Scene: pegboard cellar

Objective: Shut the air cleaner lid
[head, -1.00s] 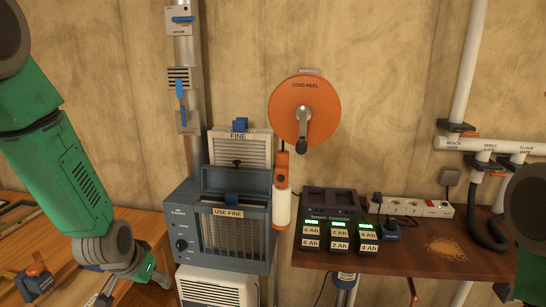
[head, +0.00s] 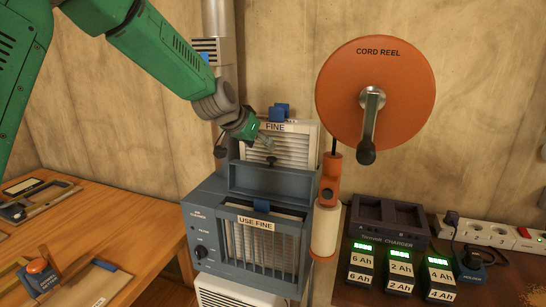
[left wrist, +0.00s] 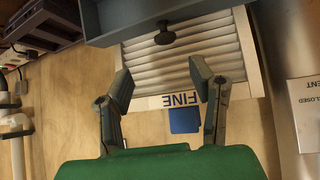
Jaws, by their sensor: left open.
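The air cleaner (head: 205,238) is a blue-grey box with a front grille and a filter tagged USE FINE. Its lid (head: 268,183) stands raised at the top, with a dark knob (head: 271,160) at its upper edge. My left gripper (head: 268,141) is open and empty, just above the knob and in front of the slatted FINE panel (head: 300,145). In the left wrist view, the lid (left wrist: 200,14) and knob (left wrist: 165,35) lie beyond the spread fingers (left wrist: 161,78), apart from them. My right gripper is out of view.
An orange cord reel (head: 345,90) hangs to the right, with an orange and white handle piece (head: 325,230) below it beside the cleaner. A charger (head: 385,222) with several batteries sits at lower right. A wooden bench (head: 110,215) is at left.

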